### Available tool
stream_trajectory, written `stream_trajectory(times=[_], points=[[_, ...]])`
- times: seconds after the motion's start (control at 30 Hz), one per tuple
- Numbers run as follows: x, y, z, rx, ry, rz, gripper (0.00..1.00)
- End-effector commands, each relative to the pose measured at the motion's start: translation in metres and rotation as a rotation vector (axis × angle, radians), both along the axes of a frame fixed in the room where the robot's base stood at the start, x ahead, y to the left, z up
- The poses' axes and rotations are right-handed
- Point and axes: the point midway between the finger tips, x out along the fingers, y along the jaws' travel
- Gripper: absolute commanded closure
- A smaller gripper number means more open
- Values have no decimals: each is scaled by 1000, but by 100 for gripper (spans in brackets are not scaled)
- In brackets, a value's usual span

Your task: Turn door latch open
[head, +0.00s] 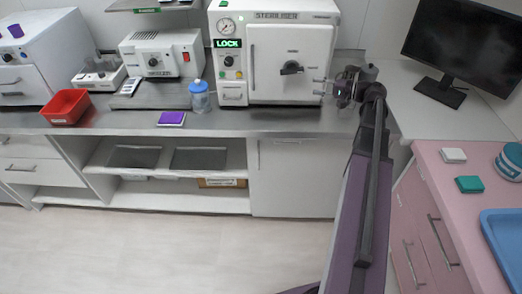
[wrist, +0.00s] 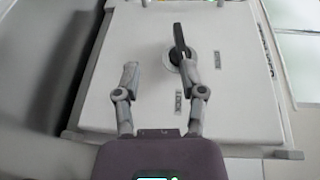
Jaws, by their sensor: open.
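The steriliser (head: 270,60) stands on the steel counter with its white door (head: 292,78) shut and a green LOCK display lit. In the wrist view the latch (wrist: 181,45) lies ahead of the fingertips, nearer the right finger. My gripper (head: 326,87) is to the right of the latch in the head view, near the door's right edge. In the wrist view my gripper (wrist: 165,80) is open, with nothing between its fingers.
A blue-capped bottle (head: 199,97) and a purple pad (head: 171,118) stand on the counter left of the steriliser, with a red bin (head: 66,107) farther left. A monitor (head: 462,45) stands at the right. The pink cabinet (head: 440,205) is at the near right.

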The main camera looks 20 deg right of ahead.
Motion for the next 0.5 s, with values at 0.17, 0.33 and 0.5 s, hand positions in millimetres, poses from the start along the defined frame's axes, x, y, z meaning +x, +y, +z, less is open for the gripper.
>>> stream_trajectory(times=[0.17,0.33,0.5], points=[[-1,25,-10,-56,42,33,47],[-3,47,-20,-112,80,64,47],[-6,68,-31,-173,118,96,47]])
